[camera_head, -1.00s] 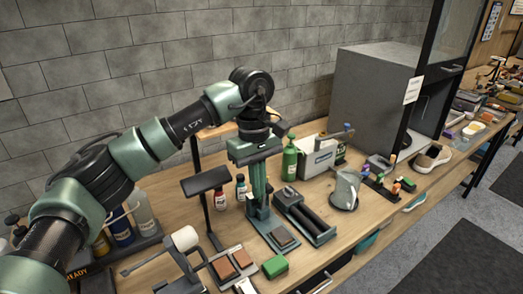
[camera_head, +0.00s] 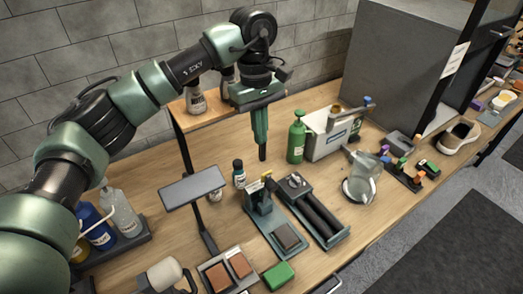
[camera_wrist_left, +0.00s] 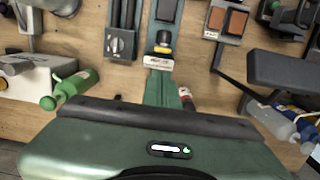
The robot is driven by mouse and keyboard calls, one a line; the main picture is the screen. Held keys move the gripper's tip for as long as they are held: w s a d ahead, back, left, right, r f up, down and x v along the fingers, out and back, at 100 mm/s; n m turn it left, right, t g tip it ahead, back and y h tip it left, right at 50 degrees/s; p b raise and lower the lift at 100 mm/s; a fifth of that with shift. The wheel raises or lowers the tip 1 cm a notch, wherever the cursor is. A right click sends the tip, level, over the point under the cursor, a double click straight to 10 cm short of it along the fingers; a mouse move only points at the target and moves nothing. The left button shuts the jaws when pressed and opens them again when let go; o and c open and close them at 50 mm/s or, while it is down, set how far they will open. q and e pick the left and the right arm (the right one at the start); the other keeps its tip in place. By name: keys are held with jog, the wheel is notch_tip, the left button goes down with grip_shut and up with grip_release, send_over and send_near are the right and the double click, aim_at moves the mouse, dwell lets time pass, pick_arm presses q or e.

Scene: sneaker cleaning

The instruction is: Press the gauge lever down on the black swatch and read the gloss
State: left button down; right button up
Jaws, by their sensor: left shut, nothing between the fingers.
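The gauge (camera_head: 259,203) is a dark grey-green stand on a flat base, with a yellow-tipped lever at its top. A dark square swatch (camera_head: 287,236) lies on the front of its base; its exact shade is hard to tell. My left gripper (camera_head: 262,157) points down, shut and empty, just above and behind the lever, apart from it in the head view. In the left wrist view the gauge's yellow and black knob (camera_wrist_left: 163,42) and a pale label (camera_wrist_left: 158,61) show just beyond my fingers. No reading is legible. My right gripper is not in view.
Two brown swatches (camera_head: 240,266) lie in a tray beside a green block (camera_head: 279,274). A twin-roller unit (camera_head: 318,217) stands right of the gauge, a flat dark panel on a post (camera_head: 193,187) left. A green bottle (camera_head: 297,138) stands behind.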

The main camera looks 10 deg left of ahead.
pick_arm(q)
notch_tip(320, 180, down, 10)
jog(key=p, duration=0.3)
jog(key=shift+s+d+r, duration=0.2)
jog(key=shift+d+r, duration=0.05)
jog(key=shift+d, duration=0.15)
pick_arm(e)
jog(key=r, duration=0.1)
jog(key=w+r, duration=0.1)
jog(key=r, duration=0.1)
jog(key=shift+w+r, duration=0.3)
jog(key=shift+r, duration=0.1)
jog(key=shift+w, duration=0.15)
